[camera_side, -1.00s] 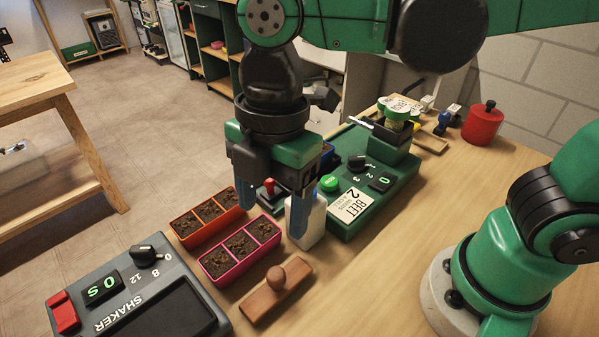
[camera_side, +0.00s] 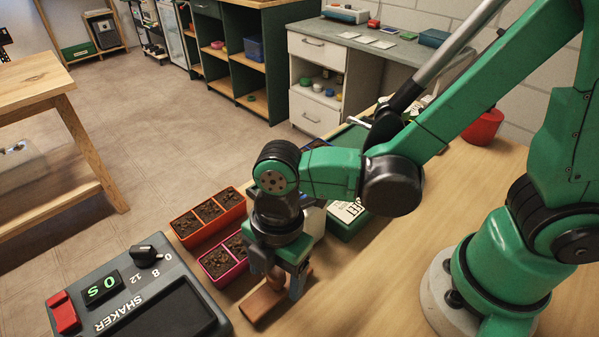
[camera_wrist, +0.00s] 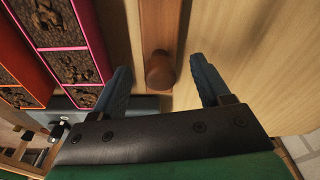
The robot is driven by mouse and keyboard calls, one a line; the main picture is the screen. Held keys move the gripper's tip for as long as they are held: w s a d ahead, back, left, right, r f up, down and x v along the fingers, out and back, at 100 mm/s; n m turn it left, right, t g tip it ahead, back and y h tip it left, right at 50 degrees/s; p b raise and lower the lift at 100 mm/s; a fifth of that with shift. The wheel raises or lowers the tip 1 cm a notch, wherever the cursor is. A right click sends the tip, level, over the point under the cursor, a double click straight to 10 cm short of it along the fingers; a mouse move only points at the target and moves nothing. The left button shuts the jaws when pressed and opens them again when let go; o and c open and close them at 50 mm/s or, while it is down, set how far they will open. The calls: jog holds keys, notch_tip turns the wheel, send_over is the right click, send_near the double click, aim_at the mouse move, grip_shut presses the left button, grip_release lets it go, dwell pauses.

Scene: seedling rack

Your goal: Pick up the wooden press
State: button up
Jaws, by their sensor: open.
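The wooden press (camera_side: 262,299) lies on the table with its flat block down and its round knob up, in front of the pink tray. In the side view its knob is mostly hidden behind my gripper. In the wrist view the press (camera_wrist: 159,25) shows its knob (camera_wrist: 160,72) between my two fingers, nearer the left one. My gripper (camera_wrist: 166,80) is open, with a gap on both sides of the knob. In the side view my gripper (camera_side: 280,284) is low over the press, pointing down.
A pink tray (camera_side: 226,280) and an orange tray (camera_side: 188,242), both with soil cells, stand just behind the press. The shaker (camera_side: 75,272) is to the left. Bare table lies to the right of the press.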

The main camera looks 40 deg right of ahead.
aim_at(276, 273)
jog(key=shift+f, duration=0.35)
jog(key=shift+c, duration=0.2)
grip_shut()
jog(key=shift+r, duration=0.15)
notch_tip(276, 273, up, 20)
dwell(0.5)
jog(key=c, duration=0.6)
grip_release()
grip_shut()
